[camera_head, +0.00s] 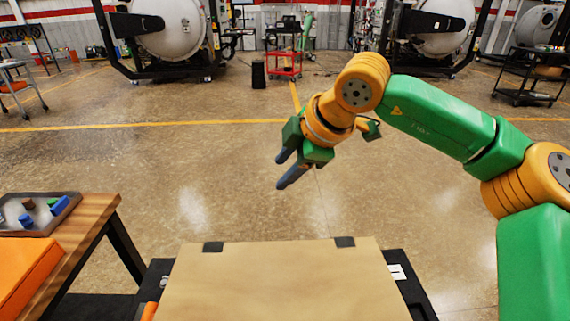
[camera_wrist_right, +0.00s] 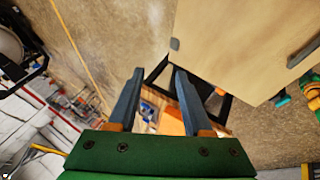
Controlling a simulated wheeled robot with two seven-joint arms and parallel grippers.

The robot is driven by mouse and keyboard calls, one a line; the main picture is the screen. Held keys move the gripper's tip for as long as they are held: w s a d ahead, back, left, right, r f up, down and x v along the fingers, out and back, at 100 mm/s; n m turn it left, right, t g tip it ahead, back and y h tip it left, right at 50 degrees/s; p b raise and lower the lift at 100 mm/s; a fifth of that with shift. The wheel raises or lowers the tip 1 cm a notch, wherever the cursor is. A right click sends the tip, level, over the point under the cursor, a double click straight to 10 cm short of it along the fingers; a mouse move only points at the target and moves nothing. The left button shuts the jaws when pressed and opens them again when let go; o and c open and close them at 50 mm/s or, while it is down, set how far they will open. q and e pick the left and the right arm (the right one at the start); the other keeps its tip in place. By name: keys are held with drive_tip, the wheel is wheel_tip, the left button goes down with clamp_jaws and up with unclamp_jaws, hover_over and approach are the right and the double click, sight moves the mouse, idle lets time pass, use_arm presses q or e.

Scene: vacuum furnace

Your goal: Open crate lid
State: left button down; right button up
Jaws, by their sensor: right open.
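The crate lid (camera_head: 275,285) is a plain tan panel at the bottom centre of the head view, cut off by the lower edge. Two dark fittings (camera_head: 345,242) sit on its far edge. It appears flat, and no crate inside shows. My right gripper (camera_head: 281,172) is open and empty, in the air beyond the lid's far edge, apart from it. In the right wrist view its two fingers (camera_wrist_right: 158,72) are spread, and the lid (camera_wrist_right: 228,40) shows at upper right, beside the fingers. My left gripper is not in view.
A wooden table (camera_head: 95,215) stands at left with a grey tray (camera_head: 12,225) of small blue and dark parts and an orange object (camera_head: 25,275). A black frame (camera_head: 405,285) surrounds the lid's sides. The floor beyond is open; a red cart (camera_head: 284,68) and furnaces stand far back.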

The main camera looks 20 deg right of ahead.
drive_tip(key=shift+s, duration=0.1)
drive_tip(key=c, duration=0.7)
clamp_jaws()
idle(0.4)
drive_tip(key=o, duration=0.7)
unclamp_jaws()
drive_tip(key=b+v, duration=0.1)
drive_tip(key=v, duration=0.6)
drive_tip(key=shift+c, duration=0.2)
